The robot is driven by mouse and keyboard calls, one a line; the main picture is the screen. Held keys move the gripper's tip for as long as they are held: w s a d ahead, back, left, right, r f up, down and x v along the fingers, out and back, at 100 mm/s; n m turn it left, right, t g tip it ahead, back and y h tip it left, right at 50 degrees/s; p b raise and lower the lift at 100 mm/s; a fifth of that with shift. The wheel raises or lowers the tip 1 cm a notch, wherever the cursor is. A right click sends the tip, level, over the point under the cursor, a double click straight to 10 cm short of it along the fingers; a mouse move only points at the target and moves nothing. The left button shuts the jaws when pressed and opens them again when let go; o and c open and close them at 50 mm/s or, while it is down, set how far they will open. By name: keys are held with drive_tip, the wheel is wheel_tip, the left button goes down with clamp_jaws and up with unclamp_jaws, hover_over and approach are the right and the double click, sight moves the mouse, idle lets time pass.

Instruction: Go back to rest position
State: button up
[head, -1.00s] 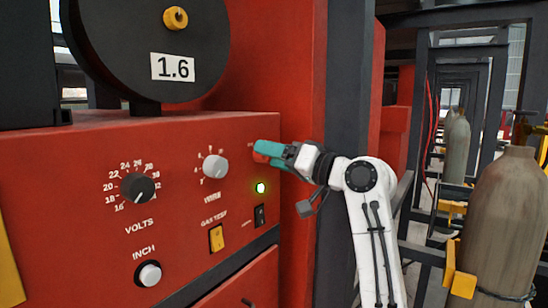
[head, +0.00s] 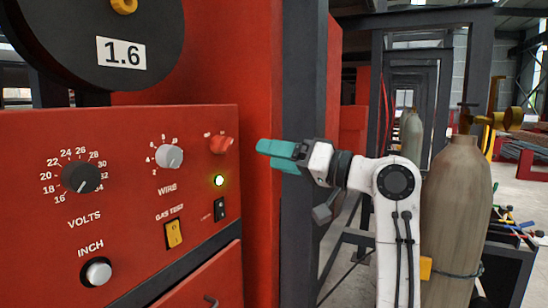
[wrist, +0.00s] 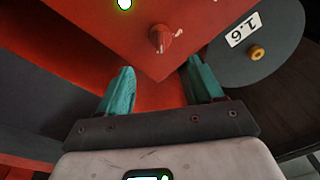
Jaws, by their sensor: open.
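My gripper (head: 262,155) has teal fingers and points left toward the red machine panel (head: 130,140), clear of it. In the wrist view, the two fingers of my gripper (wrist: 160,80) stand apart with nothing between them. A red rotary switch (head: 221,144) sits at the panel's upper right, just left of the fingertips with a gap. It also shows in the wrist view (wrist: 164,38), ahead of the fingers. A green lamp (head: 219,181) glows below the switch.
The panel carries a volts knob (head: 81,177), a wire knob (head: 169,156), a yellow gas test switch (head: 173,233) and an inch button (head: 97,272). A dark reel (head: 80,40) stands on top. A gas cylinder (head: 455,210) stands behind my arm at right.

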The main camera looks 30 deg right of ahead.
drive_tip(key=s+a+f+m+g+h, duration=0.1)
drive_tip(key=s+f+g+h, duration=0.25)
drive_tip(key=f, duration=1.35)
drive_tip(key=s+f+m+g+h, duration=0.1)
drive_tip(key=s+f+g+h, duration=0.3)
drive_tip(key=f, duration=1.4)
drive_tip(key=s+f+g+h, duration=0.2)
drive_tip(key=s+f+g, duration=0.1)
drive_tip(key=s+f, duration=1.35)
drive_tip(key=s+d+f+g+h, duration=0.1)
drive_tip(key=s+f+g, duration=0.1)
drive_tip(key=s, duration=0.6)
drive_tip(key=s+d+f+n+g+h, duration=0.1)
drive_tip(key=s+f+g, duration=0.1)
drive_tip(key=s, duration=0.6)
drive_tip(key=shift+s+f, duration=0.4)
drive_tip(key=shift+f, duration=0.15)
